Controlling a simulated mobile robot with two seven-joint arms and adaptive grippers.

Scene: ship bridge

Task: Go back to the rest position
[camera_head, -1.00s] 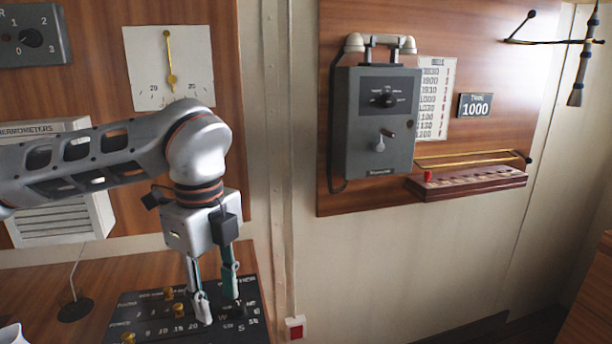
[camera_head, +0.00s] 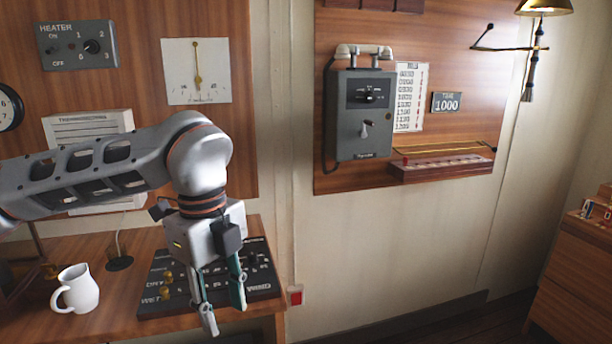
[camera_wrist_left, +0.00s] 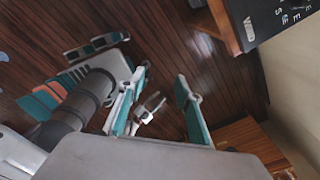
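My left gripper (camera_head: 225,318) hangs fingers down in the head view, in front of the desk's front right part. Its two fingers are apart with nothing between them. In the left wrist view the left gripper (camera_wrist_left: 165,102) also shows its fingers spread and empty, with the wooden floor beyond. In that view another gripper (camera_wrist_left: 150,108), small and lower down, seems to be my right one; its fingers look apart. My right arm is not in the head view.
A dark board with pegs (camera_head: 160,305) lies on the desk (camera_head: 115,325) behind the left gripper. A white jug (camera_head: 76,290) stands to its left. A grey telephone (camera_head: 362,115) and a dark red rack (camera_head: 440,168) are on the wall. A wooden cabinet (camera_head: 575,285) stands at right.

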